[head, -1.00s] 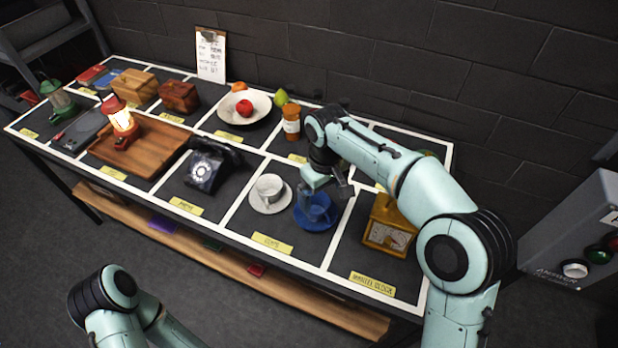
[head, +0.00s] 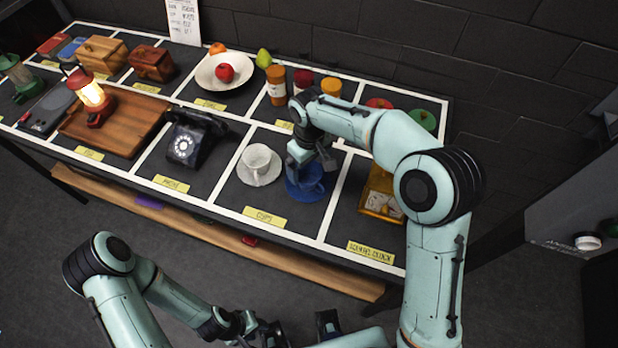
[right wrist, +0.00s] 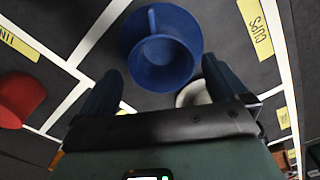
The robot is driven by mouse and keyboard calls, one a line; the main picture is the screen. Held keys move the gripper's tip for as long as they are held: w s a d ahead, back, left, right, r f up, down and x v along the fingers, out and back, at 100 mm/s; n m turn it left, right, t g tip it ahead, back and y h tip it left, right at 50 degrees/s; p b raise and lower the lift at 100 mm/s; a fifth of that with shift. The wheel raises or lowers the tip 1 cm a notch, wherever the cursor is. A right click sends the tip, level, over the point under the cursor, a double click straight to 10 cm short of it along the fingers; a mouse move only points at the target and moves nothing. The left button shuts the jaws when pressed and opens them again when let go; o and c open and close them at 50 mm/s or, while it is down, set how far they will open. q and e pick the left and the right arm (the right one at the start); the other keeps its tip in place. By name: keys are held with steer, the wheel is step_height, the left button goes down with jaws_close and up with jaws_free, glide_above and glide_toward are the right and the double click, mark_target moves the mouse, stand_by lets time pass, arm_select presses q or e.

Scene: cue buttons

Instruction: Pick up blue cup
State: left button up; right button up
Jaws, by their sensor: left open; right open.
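The blue cup (head: 309,176) stands on a blue saucer (head: 304,194) in the cups square, partly hidden by my right gripper (head: 313,160). In the right wrist view, the blue cup (right wrist: 162,62) and its saucer (right wrist: 128,32) lie just ahead of the open fingers of my right gripper (right wrist: 158,88). The cup's handle points to the top of that picture. The jaws are empty, and I cannot tell whether either finger touches the cup. My left gripper (head: 262,330) is open, low at the bottom of the head view, away from the table.
A white cup (head: 257,156) on a white saucer stands just left of the blue one. Behind are several jars and a fruit bowl (head: 225,73). A black telephone (head: 192,142) stands further left.

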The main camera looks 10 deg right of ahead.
mark_target(309, 182)
step_height(309, 182, down, 4)
steer(key=shift+f, duration=0.1)
steer(key=c, duration=0.9)
